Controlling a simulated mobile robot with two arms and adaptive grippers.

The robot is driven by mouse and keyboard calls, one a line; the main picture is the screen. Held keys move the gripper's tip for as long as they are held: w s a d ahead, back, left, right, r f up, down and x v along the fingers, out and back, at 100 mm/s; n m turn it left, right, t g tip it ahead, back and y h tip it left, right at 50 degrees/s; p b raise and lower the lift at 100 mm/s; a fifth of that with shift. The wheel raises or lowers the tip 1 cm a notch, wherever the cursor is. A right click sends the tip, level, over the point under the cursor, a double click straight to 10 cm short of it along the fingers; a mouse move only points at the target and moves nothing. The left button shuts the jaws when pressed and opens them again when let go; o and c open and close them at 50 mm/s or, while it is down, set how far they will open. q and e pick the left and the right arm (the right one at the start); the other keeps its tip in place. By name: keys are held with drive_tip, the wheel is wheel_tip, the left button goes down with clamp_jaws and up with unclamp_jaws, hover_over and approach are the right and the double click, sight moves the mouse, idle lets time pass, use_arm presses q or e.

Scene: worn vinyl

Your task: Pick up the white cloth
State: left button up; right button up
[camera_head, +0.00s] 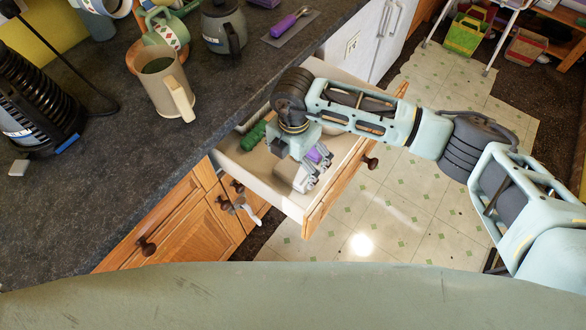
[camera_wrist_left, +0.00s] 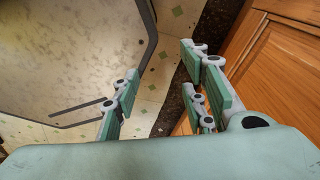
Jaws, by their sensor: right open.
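A pale, whitish item (camera_head: 288,172) lies in the open drawer (camera_head: 293,206), partly hidden under my right gripper. It may be the white cloth, but I cannot tell for sure. My right gripper (camera_head: 311,176) is open, reaching down into the drawer beside this item. I cannot tell whether the fingers touch it. In the left wrist view my left gripper (camera_wrist_left: 160,97) is open and empty, its fingers spread wide above the floor beside wooden cabinet doors.
A green item (camera_head: 253,136) and a purple item (camera_head: 319,153) are also in the drawer. A beige pitcher (camera_head: 165,86) and a dark kettle (camera_head: 223,28) stand on the counter (camera_head: 110,170). A small whitish object (camera_head: 248,212) shows by the cabinet knobs. The tiled floor (camera_head: 385,210) is clear.

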sight(293, 170)
wheel_tip(293, 170, down, 2)
drive_tip(key=shift+f+p, duration=0.1)
drive_tip(key=shift+p, duration=0.4)
drive_tip(key=shift+a+f, duration=0.1)
drive_tip(key=shift+f, duration=0.7)
drive_tip(key=shift+w+f, duration=0.15)
drive_tip(key=shift+f, duration=0.75)
drive_tip(key=c, duration=0.9)
drive_tip(key=shift+r, duration=0.15)
drive_tip(key=shift+c, duration=0.2)
drive_tip(key=shift+r, duration=0.4)
wheel_tip(293, 170, up, 8)
drive_tip(key=shift+r+b, duration=0.2)
drive_tip(key=shift+b, duration=0.45)
use_arm(q)
drive_tip(key=shift+s+d+f, duration=0.15)
drive_tip(key=shift+s+d, duration=0.05)
drive_tip(key=shift+s, duration=0.65)
use_arm(e)
drive_tip(key=shift+r, duration=0.3)
